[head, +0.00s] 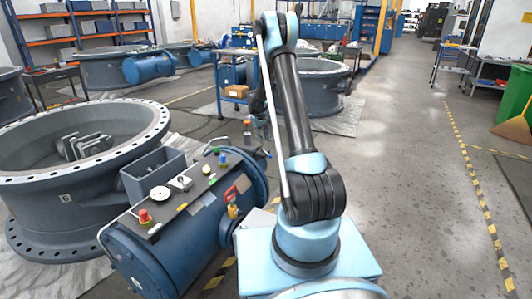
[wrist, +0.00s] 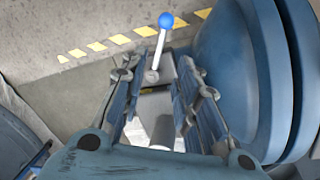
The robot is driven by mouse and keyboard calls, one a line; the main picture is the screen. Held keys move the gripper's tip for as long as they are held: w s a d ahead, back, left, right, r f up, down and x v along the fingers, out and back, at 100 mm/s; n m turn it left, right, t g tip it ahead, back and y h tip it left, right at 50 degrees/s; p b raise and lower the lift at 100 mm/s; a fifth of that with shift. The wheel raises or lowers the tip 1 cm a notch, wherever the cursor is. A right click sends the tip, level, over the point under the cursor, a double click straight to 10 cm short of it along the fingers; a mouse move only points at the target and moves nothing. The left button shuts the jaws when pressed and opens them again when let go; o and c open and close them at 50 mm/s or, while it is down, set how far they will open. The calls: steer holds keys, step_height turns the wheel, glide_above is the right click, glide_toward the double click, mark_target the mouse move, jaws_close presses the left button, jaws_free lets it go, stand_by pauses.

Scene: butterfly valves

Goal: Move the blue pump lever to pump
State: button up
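The pump lever is a pale metal rod with a blue ball knob (wrist: 166,20), at the upper middle of the wrist view. It stands roughly upright in the picture, leaning slightly right, on a grey metal pump body (wrist: 160,103). My gripper (wrist: 168,72) is open, its two blue-grey fingers reaching toward the pump from below. The lever's lower end shows between the fingertips, with the knob beyond them. I see no grip on the lever; whether a finger touches it I cannot tell. In the head view I cannot make out the lever or my gripper clearly.
A large blue cylinder flange (wrist: 240,70) stands close on the right of my gripper. The head view shows a blue actuator (head: 165,245) with a control panel beside a big grey valve ring (head: 75,150). Open floor (head: 410,180) lies to the right.

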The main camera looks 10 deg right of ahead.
mark_target(266, 153)
steer(key=f, duration=0.2)
steer(key=d+f, duration=0.1)
steer(key=f, duration=0.5)
steer(key=shift+w+d+f, duration=0.1)
steer(key=shift+w+d, duration=0.15)
steer(key=shift+w, duration=0.05)
jaws_close()
